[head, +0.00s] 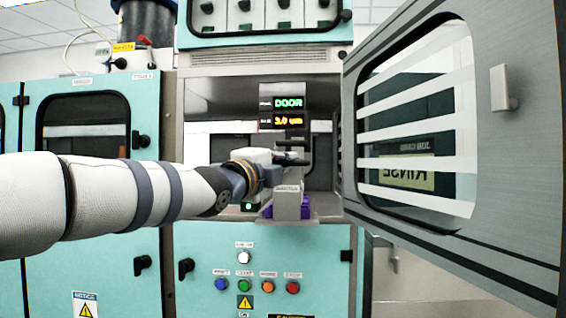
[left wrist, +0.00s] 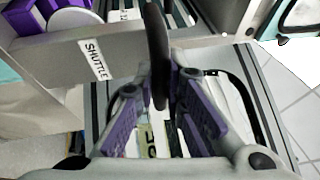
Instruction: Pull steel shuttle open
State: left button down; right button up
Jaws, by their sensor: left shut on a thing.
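The steel shuttle (head: 288,203) is a grey piece with a label on its front, in the lower part of the open chamber. In the left wrist view its grey front (left wrist: 60,72) carries a SHUTTLE label, and purple and white parts lie behind it. A dark upright handle (left wrist: 157,45) stands at this front. My left gripper (head: 290,158) reaches into the chamber opening from the left. In the wrist view its purple-padded fingers (left wrist: 165,88) are shut on the handle. The exact contact is partly hidden. My right gripper is not in view.
The chamber door (head: 420,235) stands swung open at the right, with a striped window and a small handle (head: 504,88). A display (head: 288,103) reads DOOR. Coloured buttons (head: 268,286) sit on the panel below the opening. Teal cabinets (head: 142,100) stand at the left.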

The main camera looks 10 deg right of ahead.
pick_arm(q)
jog(key=shift+s, duration=0.1)
dwell(0.3)
jog(key=c, duration=1.6)
grip_release()
jog(key=shift+c, duration=0.2)
jog(key=v, duration=1.2)
